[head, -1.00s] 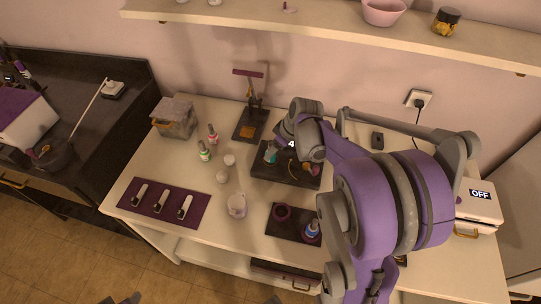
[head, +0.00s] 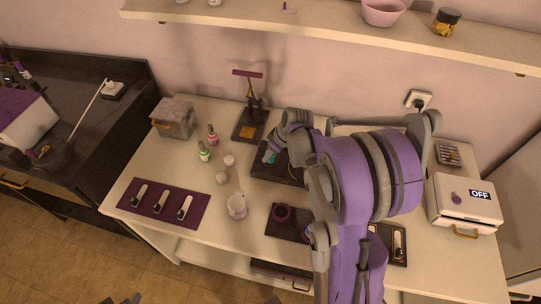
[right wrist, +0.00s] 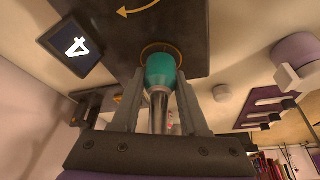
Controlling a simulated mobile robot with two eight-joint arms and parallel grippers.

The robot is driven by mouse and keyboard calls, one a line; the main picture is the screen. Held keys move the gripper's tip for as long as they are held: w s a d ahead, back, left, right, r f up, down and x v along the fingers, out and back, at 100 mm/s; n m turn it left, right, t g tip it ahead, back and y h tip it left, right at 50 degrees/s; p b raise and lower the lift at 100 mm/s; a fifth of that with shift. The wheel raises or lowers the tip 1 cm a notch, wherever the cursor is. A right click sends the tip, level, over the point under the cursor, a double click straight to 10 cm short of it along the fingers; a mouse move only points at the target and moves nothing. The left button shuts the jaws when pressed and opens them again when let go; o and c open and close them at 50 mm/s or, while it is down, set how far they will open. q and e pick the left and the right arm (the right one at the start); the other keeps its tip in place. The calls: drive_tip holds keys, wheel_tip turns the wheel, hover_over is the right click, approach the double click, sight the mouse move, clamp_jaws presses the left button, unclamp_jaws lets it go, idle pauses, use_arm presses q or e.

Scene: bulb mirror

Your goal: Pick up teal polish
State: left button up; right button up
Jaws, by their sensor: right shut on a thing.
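The teal polish (right wrist: 160,72) is a teal bottle with a silver cap. In the right wrist view my right gripper (right wrist: 158,105) is shut on its cap, one finger on each side. The bottle's teal end points at a gold ring mark on a dark board (right wrist: 190,25); I cannot tell whether it touches the board. In the head view the teal polish (head: 269,156) shows at the left part of the dark board (head: 262,173), and my right gripper (head: 281,146) is at it, partly hidden by my arm.
Green (head: 204,153) and pink (head: 213,136) bottles, white jars (head: 222,177) and a cup (head: 237,206) stand to the left. A purple mat (head: 150,211) lies front left. A white box reading OFF (head: 460,211) stands right.

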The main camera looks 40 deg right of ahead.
clamp_jaws()
